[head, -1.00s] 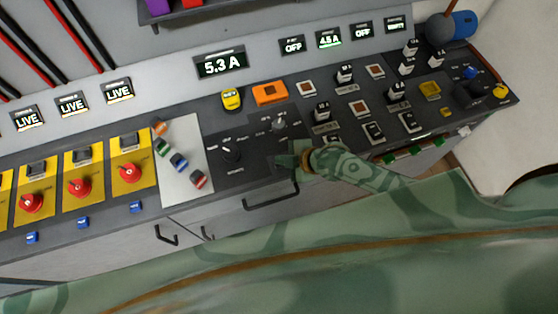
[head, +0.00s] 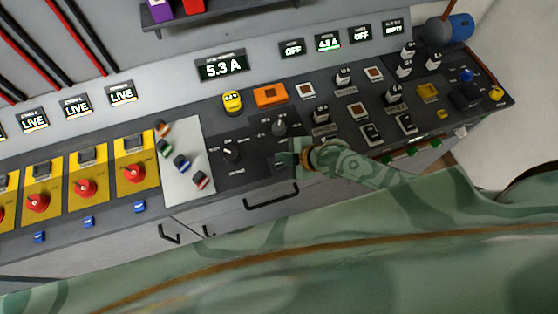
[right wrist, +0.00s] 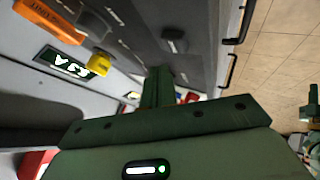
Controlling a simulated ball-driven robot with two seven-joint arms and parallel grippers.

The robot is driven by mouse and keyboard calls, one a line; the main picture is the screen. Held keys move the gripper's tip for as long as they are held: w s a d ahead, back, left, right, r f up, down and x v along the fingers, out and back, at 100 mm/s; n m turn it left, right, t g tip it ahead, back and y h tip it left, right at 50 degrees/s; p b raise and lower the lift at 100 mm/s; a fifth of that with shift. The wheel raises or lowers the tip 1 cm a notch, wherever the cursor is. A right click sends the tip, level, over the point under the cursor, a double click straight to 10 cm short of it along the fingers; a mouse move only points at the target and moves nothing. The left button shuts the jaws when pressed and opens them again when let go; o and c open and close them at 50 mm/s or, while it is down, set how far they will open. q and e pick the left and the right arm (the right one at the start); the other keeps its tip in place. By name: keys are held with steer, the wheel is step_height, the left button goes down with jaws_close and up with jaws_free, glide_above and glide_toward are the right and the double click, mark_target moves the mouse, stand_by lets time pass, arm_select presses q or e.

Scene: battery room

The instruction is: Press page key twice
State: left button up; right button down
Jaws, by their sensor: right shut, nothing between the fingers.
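No label that I can read marks the page key. A yellow round button (head: 232,101) and an orange block (head: 270,94) are on the console below the 5.3 A display (head: 221,67). The right wrist view also shows the yellow button (right wrist: 99,63) and the orange block (right wrist: 47,17). My right gripper (head: 287,157) is shut and empty over the front of the dark panel, nearer me than these two and apart from them. Its green fingers (right wrist: 158,86) point at the console in the wrist view. My left gripper is out of view.
A black knob (head: 279,127) stands just beyond my right gripper, and a dial (head: 232,154) lies to its left. Several switches stand to the right. Red rotary handles (head: 133,173) are at the left. A drawer handle (head: 271,196) juts from the front.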

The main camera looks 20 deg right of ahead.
mark_target(282, 165)
step_height(282, 165, up, 4)
steer(key=p, duration=0.3)
steer(key=shift+r, duration=0.1)
stand_by(0.6)
